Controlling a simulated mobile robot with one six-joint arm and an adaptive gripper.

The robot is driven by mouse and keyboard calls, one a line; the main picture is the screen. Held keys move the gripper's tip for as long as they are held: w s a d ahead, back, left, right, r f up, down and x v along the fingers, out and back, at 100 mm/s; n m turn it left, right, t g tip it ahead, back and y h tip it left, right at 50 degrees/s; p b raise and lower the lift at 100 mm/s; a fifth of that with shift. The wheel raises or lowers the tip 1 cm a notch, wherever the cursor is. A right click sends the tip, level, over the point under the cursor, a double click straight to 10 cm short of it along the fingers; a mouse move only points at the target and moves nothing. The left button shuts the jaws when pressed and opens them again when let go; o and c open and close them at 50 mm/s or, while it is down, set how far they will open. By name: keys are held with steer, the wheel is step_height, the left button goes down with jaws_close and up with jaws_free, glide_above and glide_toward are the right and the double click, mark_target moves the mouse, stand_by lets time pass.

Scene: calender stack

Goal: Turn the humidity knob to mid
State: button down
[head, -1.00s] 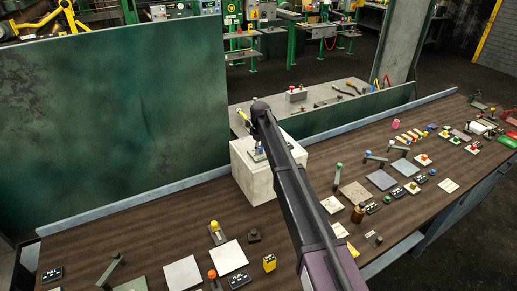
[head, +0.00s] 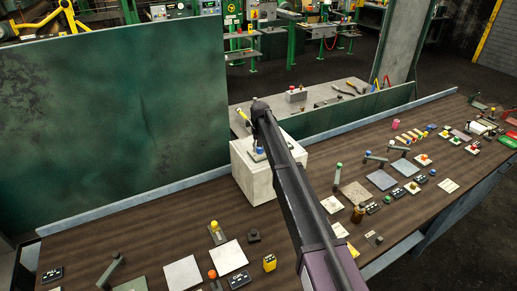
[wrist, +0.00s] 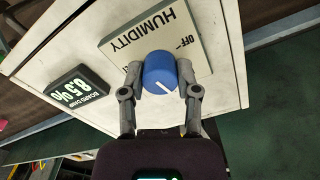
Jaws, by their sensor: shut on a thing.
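The humidity knob (wrist: 160,72) is blue with a short white pointer line, which slants toward the lower right in the wrist view. It stands on a pale plate (wrist: 200,22) lettered HUMIDITY and OFF. Other marks on the plate are hidden, so I cannot read the pointer against a mid mark. My gripper (wrist: 160,88) has one finger on each side of the knob and is shut on it. In the head view the knob (head: 259,150) shows small on top of a white box (head: 252,178), beside my arm.
A black display (wrist: 78,98) with white digits, seemingly 8.5%, lies on the box top beside the plate. The box stands on a brown bench (head: 150,230) with several switches, levers and plates. A green panel (head: 110,115) rises behind the bench at left.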

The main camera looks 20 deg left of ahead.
steer(key=m, duration=0.4)
steer(key=shift+s+m, duration=0.1)
steer(key=shift+m, duration=0.2)
steer(key=m, duration=0.4)
steer(key=shift+m, duration=0.3)
steer(key=shift+c, duration=1.7)
jaws_free()
steer(key=shift+f, duration=0.1)
